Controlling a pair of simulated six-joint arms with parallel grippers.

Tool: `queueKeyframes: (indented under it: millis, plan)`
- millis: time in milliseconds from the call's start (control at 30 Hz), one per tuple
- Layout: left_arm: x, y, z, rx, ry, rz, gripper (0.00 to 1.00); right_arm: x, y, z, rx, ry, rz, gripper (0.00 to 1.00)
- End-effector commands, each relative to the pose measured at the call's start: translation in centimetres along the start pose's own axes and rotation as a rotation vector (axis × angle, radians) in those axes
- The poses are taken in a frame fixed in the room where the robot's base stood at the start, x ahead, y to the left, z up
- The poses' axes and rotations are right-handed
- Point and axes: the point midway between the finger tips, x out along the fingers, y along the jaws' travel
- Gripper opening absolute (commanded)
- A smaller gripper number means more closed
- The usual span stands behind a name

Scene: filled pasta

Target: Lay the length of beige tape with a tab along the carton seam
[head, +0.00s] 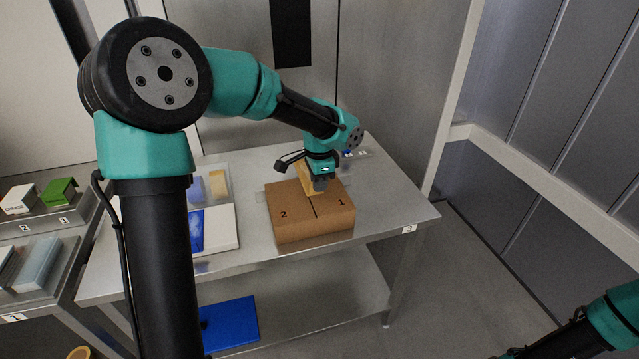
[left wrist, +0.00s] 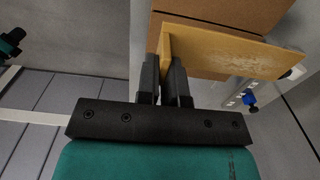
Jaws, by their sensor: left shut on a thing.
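The brown carton (head: 290,229) sits on the metal table, its top marked 2 and 1, with a dark seam (head: 312,206) between the marks. My left gripper (head: 319,186) is above the carton's top near the seam. It is shut on the beige tape (head: 303,180). In the left wrist view the tape (left wrist: 225,50) stands out from between the fingers (left wrist: 166,75) as a flat strip, with the carton (left wrist: 225,12) behind it. A pale bit at the strip's far end may be the tab. I cannot tell whether the tape touches the carton. My right gripper is out of view.
A white board with a blue patch (head: 197,230) and a clear tray with blue and beige pieces (head: 217,184) lie left of the carton. A small rack with a blue part (head: 348,154) is behind. The table's right end (head: 385,208) is clear. A side bench holds a green block (head: 58,190).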

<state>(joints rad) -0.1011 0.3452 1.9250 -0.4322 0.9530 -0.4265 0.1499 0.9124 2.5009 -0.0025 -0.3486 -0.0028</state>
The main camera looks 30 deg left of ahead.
Motion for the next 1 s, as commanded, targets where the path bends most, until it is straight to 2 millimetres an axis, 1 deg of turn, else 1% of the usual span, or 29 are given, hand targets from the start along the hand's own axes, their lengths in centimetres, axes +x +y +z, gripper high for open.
queueKeyframes:
  millis: [167,600,733,1000]
  plan:
    - [0.7,0.0,0.0,0.0,-0.001,0.001,0.0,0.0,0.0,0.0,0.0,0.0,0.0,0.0]
    - [4.0,0.0,0.0,0.0,-0.002,0.001,0.0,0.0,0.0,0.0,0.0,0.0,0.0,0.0]
    - [4.4,0.0,0.0,0.0,0.0,0.0,0.0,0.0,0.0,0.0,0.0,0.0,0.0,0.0]
    - [4.5,0.0,0.0,0.0,0.0,0.0,0.0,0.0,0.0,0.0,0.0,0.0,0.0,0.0]
